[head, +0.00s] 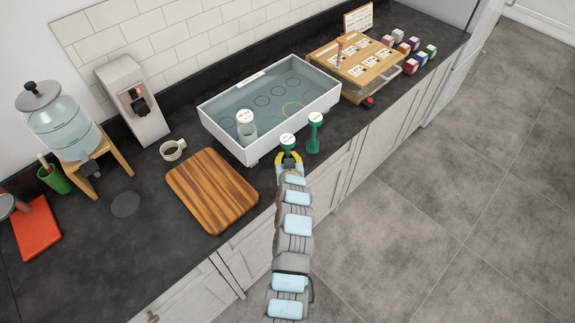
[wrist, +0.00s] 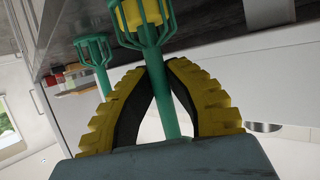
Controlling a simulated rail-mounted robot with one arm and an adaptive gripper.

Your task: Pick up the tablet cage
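A green tablet cage (head: 288,142) with a pale round top stands at the counter's front edge, just beyond the basin's front corner. In the wrist view its green bars (wrist: 163,20) hold a yellow piece, and its green stem runs down between my fingers. My gripper (head: 289,157) has yellow ribbed fingers with dark inner pads; in the wrist view its fingertips (wrist: 157,70) close against the stem from both sides. I cannot tell whether the cage's foot touches the counter. A second green cage (head: 315,133) stands close by on the right, apart from my gripper; it also shows in the wrist view (wrist: 93,52).
A white-walled water basin (head: 254,158) stands behind, with a lidded glass (head: 246,126) in it. A wooden board (head: 212,190) lies to the left. A wooden rack (head: 352,65) with cards and several small boxes are at the right. Open floor lies in front of the cabinets.

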